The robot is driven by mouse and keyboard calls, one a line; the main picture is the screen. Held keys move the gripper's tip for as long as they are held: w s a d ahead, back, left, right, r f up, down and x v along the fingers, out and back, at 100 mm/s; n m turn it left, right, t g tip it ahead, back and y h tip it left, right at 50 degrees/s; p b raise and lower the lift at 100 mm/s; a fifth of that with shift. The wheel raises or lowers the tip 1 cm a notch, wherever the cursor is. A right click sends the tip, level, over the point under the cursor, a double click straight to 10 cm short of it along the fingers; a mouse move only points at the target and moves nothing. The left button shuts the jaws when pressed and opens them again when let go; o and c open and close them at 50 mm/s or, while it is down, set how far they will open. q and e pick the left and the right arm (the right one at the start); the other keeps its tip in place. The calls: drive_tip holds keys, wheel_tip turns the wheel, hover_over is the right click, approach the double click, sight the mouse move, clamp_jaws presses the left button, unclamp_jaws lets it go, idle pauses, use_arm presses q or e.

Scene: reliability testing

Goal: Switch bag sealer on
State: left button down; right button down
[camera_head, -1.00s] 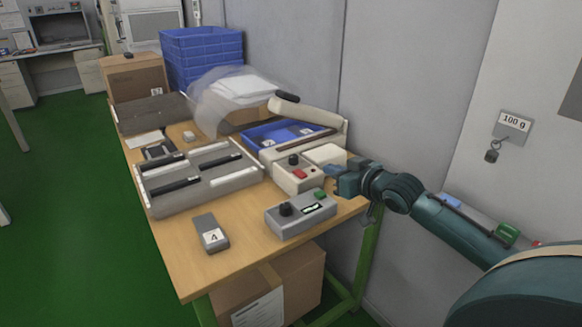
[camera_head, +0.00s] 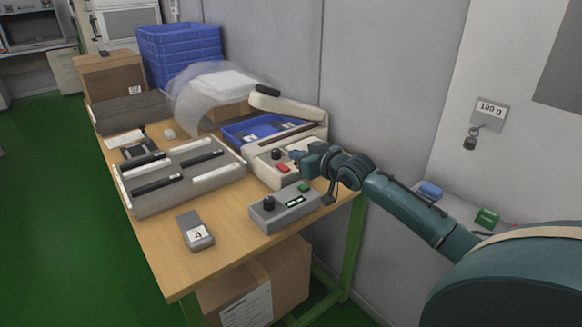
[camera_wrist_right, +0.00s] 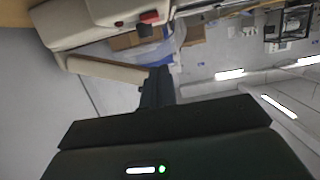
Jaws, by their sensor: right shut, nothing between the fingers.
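The bag sealer is a cream-coloured machine (camera_head: 263,173) at the right side of the wooden table. Its raised arm (camera_head: 292,108) has a black grip. On its front box are a red rocker switch (camera_head: 281,168) and a black knob (camera_head: 276,154). My right gripper (camera_head: 298,157) is shut and empty, just right of the switch and knob; I cannot tell if it touches the sealer. In the right wrist view the dark fingers (camera_wrist_right: 156,85) point toward the sealer, with the red switch (camera_wrist_right: 149,17) at the top. The left gripper is out of view.
A grey control box (camera_head: 285,210) with a black knob and green button stands in front of the sealer. A grey device (camera_head: 195,232) lies nearby. A grey slotted rack (camera_head: 150,205) is to the left. Blue crates (camera_head: 180,55) stand behind. A wall is close on the right.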

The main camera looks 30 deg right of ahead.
sight(283, 168)
drive_tip(key=shift+w+a+f, duration=0.1)
drive_tip(key=shift+w+f, duration=0.4)
drive_tip(key=shift+f, duration=0.3)
drive_tip(key=shift+w+f, duration=0.5)
drive_tip(key=shift+f, duration=0.3)
drive_tip(key=shift+w+a+f, duration=0.1)
drive_tip(key=shift+w+f, duration=0.4)
drive_tip(key=shift+f, duration=0.3)
drive_tip(key=shift+f, duration=0.1)
